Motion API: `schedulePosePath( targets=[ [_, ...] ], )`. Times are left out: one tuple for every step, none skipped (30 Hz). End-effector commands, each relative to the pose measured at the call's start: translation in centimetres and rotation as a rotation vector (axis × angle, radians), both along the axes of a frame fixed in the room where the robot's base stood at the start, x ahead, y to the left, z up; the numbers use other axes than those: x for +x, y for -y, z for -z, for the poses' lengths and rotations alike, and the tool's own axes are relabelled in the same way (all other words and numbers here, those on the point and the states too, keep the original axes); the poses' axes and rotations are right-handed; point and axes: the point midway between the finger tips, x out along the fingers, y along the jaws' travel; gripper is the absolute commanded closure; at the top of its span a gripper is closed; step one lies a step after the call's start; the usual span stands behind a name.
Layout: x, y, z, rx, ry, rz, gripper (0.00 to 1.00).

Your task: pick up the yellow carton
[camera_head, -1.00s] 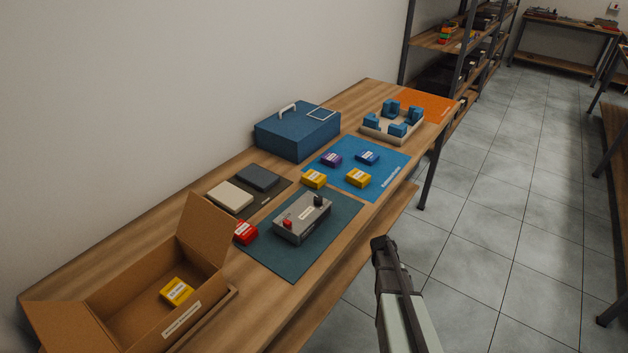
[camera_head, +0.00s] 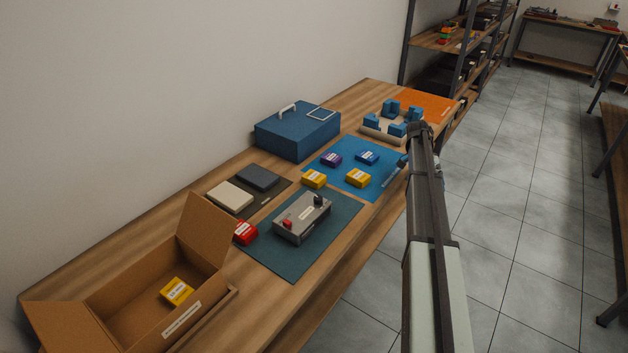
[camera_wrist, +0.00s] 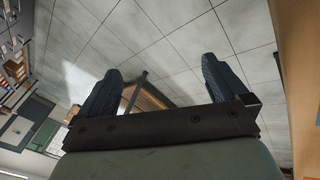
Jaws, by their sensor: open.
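Several yellow cartons show in the head view. One yellow carton (camera_head: 314,179) lies at the near left edge of the blue mat, another yellow carton (camera_head: 358,178) lies on that mat to its right, and a third yellow carton (camera_head: 177,291) is inside the open cardboard box (camera_head: 118,309). My gripper (camera_wrist: 161,65) is open and empty in the wrist view, with floor and a table leg behind its fingers. In the head view my arm reaches up at the right of the table, hiding most of the gripper. No yellow carton is clearly visible in the wrist view.
The blue mat (camera_head: 377,155) also holds a purple carton (camera_head: 331,160) and a blue carton (camera_head: 367,157). A grey device (camera_head: 302,218), red carton (camera_head: 245,233), blue case (camera_head: 297,132) and tray with blue blocks (camera_head: 370,128) stand nearby. Open floor lies right.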

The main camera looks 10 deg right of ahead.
Motion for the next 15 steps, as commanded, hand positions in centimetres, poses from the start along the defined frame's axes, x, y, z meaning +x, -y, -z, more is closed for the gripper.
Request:
schedulePosePath(
  targets=[
    [0.8, -0.2, -1.3, 0.004, 0.015, 0.021, 0.0],
    [1.1, -0.5, -1.9, 0.009, 0.022, 0.035, 0.0],
    [1.4, -1.0, -2.7, 0.015, 0.032, 0.054, 0.0],
    [1.7, -1.7, -3.2, 0.025, 0.039, 0.067, 0.0],
    [2.0, -2.3, -3.8, 0.035, 0.046, 0.083, 0.0],
    [2.4, -3.7, -4.5, 0.055, 0.055, 0.101, 0.0],
    [2.7, -4.7, -5.0, 0.069, 0.058, 0.116, 0.0],
    [3.0, -5.9, -5.5, 0.085, 0.063, 0.13, 0.0],
    [3.3, -7.2, -6.1, 0.107, 0.067, 0.148, 0.0],
    [3.5, -8.3, -6.5, 0.121, 0.071, 0.159, 0.0],
    [3.8, -9.3, -6.9, 0.136, 0.072, 0.17, 0.0],
    [4.0, -10.6, -7.5, 0.155, 0.074, 0.18, 0.0],
    [4.2, -11.5, -7.9, 0.166, 0.076, 0.186, 0.0],
    [4.3, -12.4, -8.3, 0.179, 0.077, 0.185, 0.0],
    [4.5, -13.6, -8.7, 0.192, 0.078, 0.181, 0.0]
  ],
)
